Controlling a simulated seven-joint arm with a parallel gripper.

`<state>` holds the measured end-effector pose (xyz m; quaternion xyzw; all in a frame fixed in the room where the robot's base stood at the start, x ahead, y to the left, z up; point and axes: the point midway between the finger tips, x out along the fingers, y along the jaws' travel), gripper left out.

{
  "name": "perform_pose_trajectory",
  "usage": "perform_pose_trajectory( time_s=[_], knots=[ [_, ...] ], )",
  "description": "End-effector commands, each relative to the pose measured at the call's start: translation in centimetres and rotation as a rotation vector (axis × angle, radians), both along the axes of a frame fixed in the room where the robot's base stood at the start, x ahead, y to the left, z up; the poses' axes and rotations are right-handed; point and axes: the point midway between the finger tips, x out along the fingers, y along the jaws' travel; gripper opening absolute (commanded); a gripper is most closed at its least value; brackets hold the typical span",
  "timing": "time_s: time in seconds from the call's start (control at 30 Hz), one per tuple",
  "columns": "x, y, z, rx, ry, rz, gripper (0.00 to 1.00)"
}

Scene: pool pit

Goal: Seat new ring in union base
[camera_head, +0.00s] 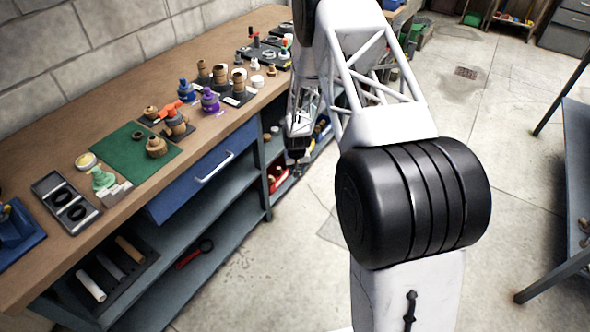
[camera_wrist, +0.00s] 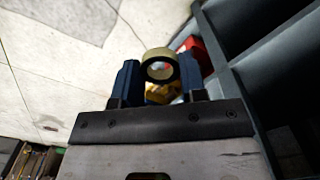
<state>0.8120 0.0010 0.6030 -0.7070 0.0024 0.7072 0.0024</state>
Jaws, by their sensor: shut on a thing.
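My gripper (camera_wrist: 160,72) is shut on a tan roll with a dark inner rim (camera_wrist: 150,53), like a roll of tape, between its blue fingers. In the head view my gripper (camera_head: 298,156) hangs low beside the bench's open shelves; the roll cannot be made out there. A dark tray (camera_head: 45,187) on the bench holds black rings (camera_head: 75,212). A green mat (camera_head: 115,158) bears a small dark ring (camera_head: 138,135) and a brown fitting (camera_head: 156,148), possibly the union base. Which ring is the new one I cannot tell.
Several fittings and bottles, one purple (camera_head: 210,101), stand along the wooden bench (camera_head: 30,265). A blue drawer (camera_head: 205,170) is under its front edge. A red bin (camera_head: 280,180) sits on a shelf near my gripper. The concrete floor (camera_head: 285,265) in front is clear.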

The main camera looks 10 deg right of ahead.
Motion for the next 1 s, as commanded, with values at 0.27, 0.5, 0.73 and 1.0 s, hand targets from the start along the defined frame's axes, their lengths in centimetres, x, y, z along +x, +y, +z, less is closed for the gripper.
perform_pose_trajectory(
  time_s=[0.27, 0.5, 0.73, 1.0],
  knots=[
    [4.7, 0.4, 6.9, 0.000, -0.006, -0.015, 0.20],
    [8.6, 0.9, 14.3, 0.000, -0.004, -0.031, 0.20],
    [11.7, 1.6, 21.7, 0.000, -0.005, -0.046, 0.20],
    [14.7, 3.7, 30.4, 0.000, -0.005, -0.054, 0.20]
  ],
)
